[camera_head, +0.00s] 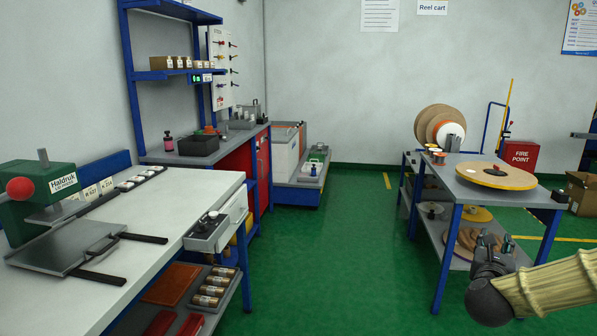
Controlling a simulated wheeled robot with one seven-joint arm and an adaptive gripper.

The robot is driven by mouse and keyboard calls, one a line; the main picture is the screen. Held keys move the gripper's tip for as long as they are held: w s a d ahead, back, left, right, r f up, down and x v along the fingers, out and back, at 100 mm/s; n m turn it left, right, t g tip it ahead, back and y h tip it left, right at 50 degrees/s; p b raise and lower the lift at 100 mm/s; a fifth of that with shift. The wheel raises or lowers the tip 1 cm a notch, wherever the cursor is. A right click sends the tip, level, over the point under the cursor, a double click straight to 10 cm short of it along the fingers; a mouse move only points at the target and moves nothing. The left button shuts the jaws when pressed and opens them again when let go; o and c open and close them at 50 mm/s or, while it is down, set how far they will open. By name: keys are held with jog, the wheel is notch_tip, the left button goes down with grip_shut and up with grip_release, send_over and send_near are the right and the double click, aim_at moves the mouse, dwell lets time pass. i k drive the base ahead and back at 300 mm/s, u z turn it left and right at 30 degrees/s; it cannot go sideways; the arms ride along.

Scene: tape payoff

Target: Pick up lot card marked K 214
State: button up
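Several small white cards stand in a dark rack on the white bench (190,193) at the left, just right of the green press. One card (91,193) stands near the middle of the rack, and another (106,185) stands to its right. Their print is too small to read surely, so I cannot tell which is marked K 214. My gripper (496,241) is at the lower right, in front of the reel cart and far from the cards. Its fingertips look apart, and I see nothing held between them.
The green press (38,190) with a red knob and a grey plate with dark handles (80,248) occupy the near bench. The reel cart (470,180) stands right. Green floor (335,250) lies clear between.

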aim_at(106, 185)
jog(key=z, duration=0.35)
jog(key=i, duration=3.35)
jog(key=u, duration=4.15)
